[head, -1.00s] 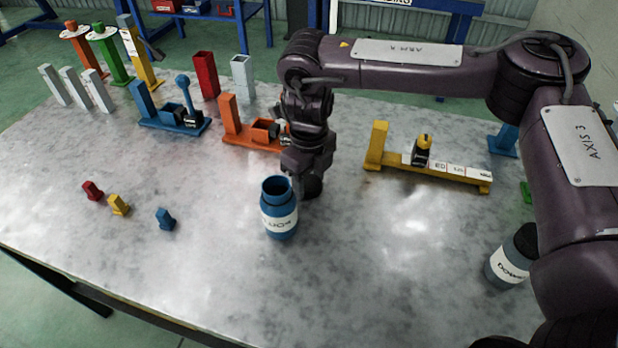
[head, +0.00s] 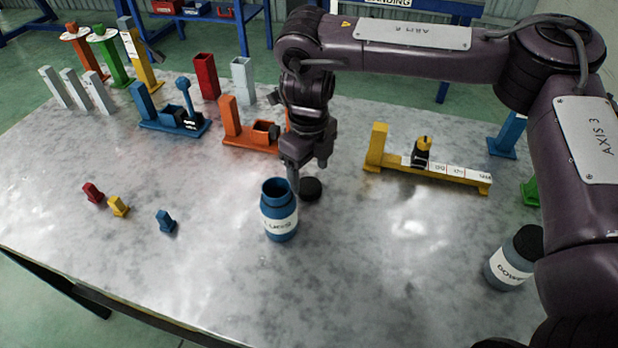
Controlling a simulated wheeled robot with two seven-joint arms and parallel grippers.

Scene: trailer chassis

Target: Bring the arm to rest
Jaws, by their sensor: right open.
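My right gripper (head: 303,172) is open and points down just behind the open blue jar, near the middle of the table. Its fingertips are partly hidden from this angle. The blue jar (head: 279,212) stands upright with its mouth uncovered and a white label on its front. My left gripper is not in view.
Orange (head: 250,136), blue (head: 172,122) and yellow (head: 440,172) fixtures stand behind. Small red, yellow and blue pieces (head: 118,206) lie at the left. The front middle is clear.

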